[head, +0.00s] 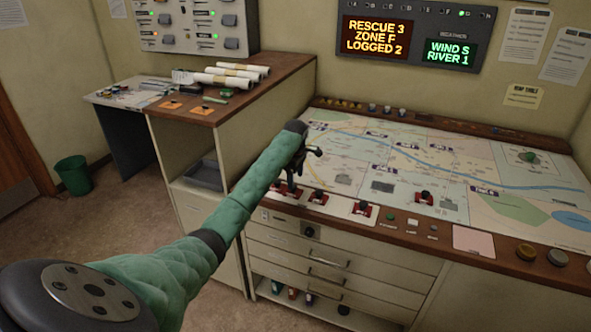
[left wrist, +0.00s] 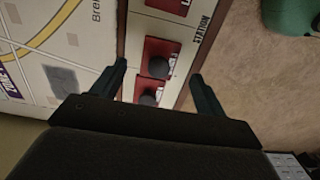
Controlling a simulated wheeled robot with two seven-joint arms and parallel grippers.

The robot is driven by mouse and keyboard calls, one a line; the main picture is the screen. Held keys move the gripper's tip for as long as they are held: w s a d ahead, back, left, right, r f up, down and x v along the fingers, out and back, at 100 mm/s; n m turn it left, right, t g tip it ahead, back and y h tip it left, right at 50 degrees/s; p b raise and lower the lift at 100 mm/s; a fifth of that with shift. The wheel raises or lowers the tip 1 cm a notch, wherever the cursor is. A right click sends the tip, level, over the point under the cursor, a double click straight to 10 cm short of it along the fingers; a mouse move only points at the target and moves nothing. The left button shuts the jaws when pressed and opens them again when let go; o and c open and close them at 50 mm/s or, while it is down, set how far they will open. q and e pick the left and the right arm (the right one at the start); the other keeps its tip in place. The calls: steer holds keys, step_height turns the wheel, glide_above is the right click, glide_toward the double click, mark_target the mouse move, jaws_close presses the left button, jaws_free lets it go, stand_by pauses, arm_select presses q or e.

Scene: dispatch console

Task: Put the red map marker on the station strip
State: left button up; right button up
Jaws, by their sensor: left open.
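The pale station strip (head: 340,206) runs along the front left edge of the map table. Red map markers with dark round knobs stand on it, among them one marker (head: 318,198) and another (head: 363,211). A further red marker (head: 424,198) stands on the map to the right. My left gripper (head: 293,178) is open over the strip's left end, beside a partly hidden red piece. In the left wrist view, my open fingers (left wrist: 159,70) lie on either side of the strip, with two red markers (left wrist: 159,57) (left wrist: 147,90) showing between them. My right gripper is not in view.
The map (head: 400,160) fills most of the tabletop. Knobs and buttons (head: 527,251) and a pink note (head: 473,239) lie along its front rim. A cabinet (head: 250,110) with paper rolls stands at left, close behind my arm.

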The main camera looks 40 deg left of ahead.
mark_target(295, 187)
arm_select(q)
step_height(295, 187, up, 6)
steer(key=b, duration=0.1)
steer(key=shift+r+b, duration=0.25)
steer(key=shift+b, duration=0.15)
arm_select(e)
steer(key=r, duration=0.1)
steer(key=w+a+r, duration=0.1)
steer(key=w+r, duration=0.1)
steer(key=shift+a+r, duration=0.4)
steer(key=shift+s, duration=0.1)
